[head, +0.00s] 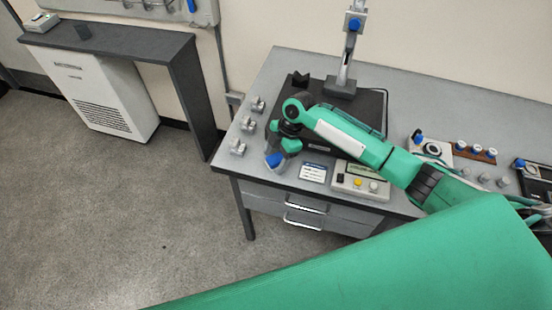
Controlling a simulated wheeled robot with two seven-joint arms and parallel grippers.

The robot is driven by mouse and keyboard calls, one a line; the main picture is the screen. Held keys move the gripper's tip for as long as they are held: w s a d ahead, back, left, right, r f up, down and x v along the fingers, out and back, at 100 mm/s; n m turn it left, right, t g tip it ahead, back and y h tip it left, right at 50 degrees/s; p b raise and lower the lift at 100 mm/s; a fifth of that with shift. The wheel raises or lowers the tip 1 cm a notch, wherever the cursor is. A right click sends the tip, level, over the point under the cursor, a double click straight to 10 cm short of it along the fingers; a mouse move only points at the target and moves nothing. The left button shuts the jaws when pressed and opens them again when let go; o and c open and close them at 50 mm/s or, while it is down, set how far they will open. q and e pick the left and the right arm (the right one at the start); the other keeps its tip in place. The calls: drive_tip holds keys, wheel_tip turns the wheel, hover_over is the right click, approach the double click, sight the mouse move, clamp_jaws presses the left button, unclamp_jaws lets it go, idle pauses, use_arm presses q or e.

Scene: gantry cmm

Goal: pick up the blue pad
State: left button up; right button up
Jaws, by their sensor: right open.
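My right gripper (279,150) reaches in from the right over the front left part of the grey table (400,87). Its jaws are open and point down. A small blue piece (273,159), which looks like the blue pad, shows just below the fingertips, with a grey part under it. It is near the table's front edge. The fingers partly cover it, and I cannot tell whether they touch it. My left gripper is out of view.
Small metal fixtures (238,147) stand along the table's left edge. A labelled card (313,172) and a control box (359,183) lie right of the blue piece. A black plate with a grey column (343,74) stands behind my arm. Open floor (110,215) lies left.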

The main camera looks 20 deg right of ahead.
sight(275, 159)
drive_tip(key=c, duration=1.2)
drive_tip(key=shift+o, duration=0.2)
wheel_tip(275, 159, up, 20)
drive_tip(key=b, duration=0.3)
drive_tip(key=shift+b, duration=0.3)
drive_tip(key=o, duration=0.5)
drive_tip(key=c, duration=0.3)
drive_tip(key=shift+f, duration=0.1)
